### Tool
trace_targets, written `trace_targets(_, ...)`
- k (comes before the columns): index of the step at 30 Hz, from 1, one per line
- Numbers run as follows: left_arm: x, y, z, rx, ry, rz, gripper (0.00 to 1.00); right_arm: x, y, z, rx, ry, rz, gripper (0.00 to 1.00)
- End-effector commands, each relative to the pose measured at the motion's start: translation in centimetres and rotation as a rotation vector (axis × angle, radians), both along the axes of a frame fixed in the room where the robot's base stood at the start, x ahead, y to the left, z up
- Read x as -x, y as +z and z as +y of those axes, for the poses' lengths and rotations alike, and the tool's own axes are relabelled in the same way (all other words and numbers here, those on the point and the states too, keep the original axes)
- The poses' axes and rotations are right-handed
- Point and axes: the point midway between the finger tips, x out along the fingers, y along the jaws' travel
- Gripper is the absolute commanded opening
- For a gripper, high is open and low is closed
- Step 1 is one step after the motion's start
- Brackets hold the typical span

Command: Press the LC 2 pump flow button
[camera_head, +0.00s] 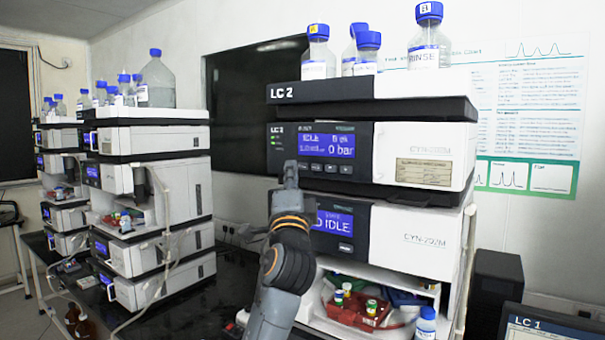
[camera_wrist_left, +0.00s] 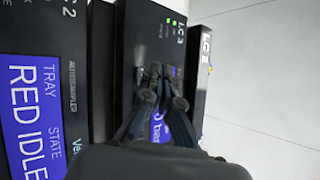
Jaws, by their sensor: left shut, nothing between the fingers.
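The LC 2 pump module (camera_head: 425,140) is the black-and-white unit under the LC 2 solvent tray in the head view. Its blue display (camera_head: 328,147) reads IDLE and 0 bar. A row of small buttons (camera_head: 322,168) lies below the display. My left gripper (camera_head: 290,168) is shut and empty, pointing at the lower left of the pump's front panel. In the left wrist view, the shut fingers (camera_wrist_left: 162,75) stand before the sideways pump panel (camera_wrist_left: 143,35), near its green lights, and cover most of the display. I cannot tell whether they touch it. My right gripper is out of view.
Below the pump, another LC 2 module (camera_head: 425,235) shows a blue IDLE display. Bottles (camera_head: 428,45) with blue caps stand on top. More instrument stacks (camera_head: 160,205) stand at left. A monitor (camera_head: 548,325) is at lower right.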

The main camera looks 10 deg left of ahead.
Motion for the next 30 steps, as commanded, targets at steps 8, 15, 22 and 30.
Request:
trace_targets(8,-0.64,0.03,-0.23,0.000,0.000,0.000,0.00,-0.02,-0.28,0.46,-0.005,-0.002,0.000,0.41)
trace_targets(15,-0.63,0.03,-0.24,0.000,0.000,0.000,0.00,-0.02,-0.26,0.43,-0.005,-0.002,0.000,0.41)
trace_targets(22,-0.61,0.01,-0.23,0.000,0.000,0.000,0.00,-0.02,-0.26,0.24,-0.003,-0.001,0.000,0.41)
trace_targets(30,-0.61,0.01,-0.23,0.000,0.000,0.001,0.00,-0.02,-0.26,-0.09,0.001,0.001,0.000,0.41)
